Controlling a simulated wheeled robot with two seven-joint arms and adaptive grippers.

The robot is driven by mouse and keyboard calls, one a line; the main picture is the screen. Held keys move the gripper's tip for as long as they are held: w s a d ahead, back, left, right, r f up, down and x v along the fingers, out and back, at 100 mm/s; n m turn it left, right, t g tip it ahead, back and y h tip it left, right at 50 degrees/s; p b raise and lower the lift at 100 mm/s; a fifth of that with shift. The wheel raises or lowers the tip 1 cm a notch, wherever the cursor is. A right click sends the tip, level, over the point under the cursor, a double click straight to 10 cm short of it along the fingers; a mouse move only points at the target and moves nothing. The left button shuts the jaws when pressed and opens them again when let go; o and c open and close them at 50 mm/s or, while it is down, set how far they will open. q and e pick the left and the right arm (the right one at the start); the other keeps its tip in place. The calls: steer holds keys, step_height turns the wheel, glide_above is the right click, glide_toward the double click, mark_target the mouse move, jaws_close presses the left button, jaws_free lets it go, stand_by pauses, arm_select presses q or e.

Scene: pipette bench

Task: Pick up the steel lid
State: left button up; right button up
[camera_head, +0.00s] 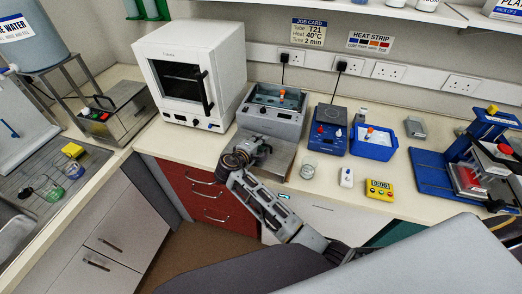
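A flat steel plate that looks like the steel lid (284,163) lies in front of the grey water bath (270,123), at the front of the bench. My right gripper (262,150) is over the left part of this plate, and its arm comes in from the lower right. The fingers are small and dark here, so I cannot tell whether they are open, shut or touching the lid. The gripper hides part of the lid, including any handle. The bath's top is open, with an orange-capped tube in it. My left gripper is not in view.
A white oven (188,75) stands left of the bath. A glass beaker (308,169) is right of the lid. A blue device (328,130), a blue tray (373,146) and a yellow timer (379,190) stand further right. Red drawers (195,190) are below the bench.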

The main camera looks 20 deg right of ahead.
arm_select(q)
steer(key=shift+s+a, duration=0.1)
arm_select(e)
steer(key=shift+a, duration=0.1)
steer(key=shift+s+r, duration=0.1)
jaws_close()
arm_select(q)
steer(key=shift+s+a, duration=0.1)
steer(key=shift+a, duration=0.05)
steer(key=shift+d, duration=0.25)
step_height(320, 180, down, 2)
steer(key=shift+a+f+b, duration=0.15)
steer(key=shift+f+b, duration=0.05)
steer(key=shift+b, duration=1.05)
arm_select(e)
step_height(320, 180, up, 18)
